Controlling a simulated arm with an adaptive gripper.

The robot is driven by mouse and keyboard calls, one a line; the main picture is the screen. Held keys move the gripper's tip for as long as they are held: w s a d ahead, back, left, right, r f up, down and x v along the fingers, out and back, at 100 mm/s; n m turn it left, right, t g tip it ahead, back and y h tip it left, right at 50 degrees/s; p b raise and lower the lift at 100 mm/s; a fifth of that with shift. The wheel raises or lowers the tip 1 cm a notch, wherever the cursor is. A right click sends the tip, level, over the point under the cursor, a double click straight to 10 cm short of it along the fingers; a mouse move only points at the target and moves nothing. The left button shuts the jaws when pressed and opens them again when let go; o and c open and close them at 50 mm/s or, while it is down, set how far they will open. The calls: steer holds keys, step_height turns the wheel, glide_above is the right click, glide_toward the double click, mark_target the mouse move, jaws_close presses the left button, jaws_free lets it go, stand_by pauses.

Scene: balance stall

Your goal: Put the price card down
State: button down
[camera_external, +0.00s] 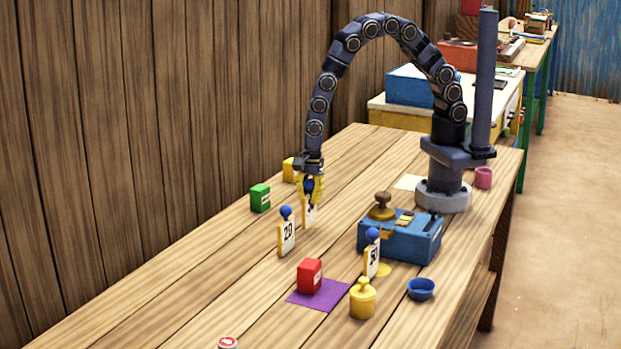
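My gripper (311,196) points down over the table, left of the blue case. Its yellow fingers are around the blue knob of a white price card (309,214) and look closed on it. The card hangs upright below the fingers, its face partly hidden by them. I cannot tell whether its lower edge touches the table. A second price card (287,237), marked 20 with a blue knob, stands in front and slightly left. A third price card (371,262) with a blue knob stands by the front of the blue case.
A green box (260,198) and yellow box (288,170) stand left. A blue case (411,243) bears a brass-coloured knobbed piece (382,207). A red box (309,276) stands on a purple mat (328,299), near a yellow weight (362,301) and blue bowl (421,289). The near-left table is mostly clear.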

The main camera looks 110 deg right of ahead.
steer(key=shift+f, duration=0.95)
steer(key=shift+r, duration=0.1)
steer(key=c, duration=1.2)
jaws_free()
steer(key=shift+o, duration=0.2)
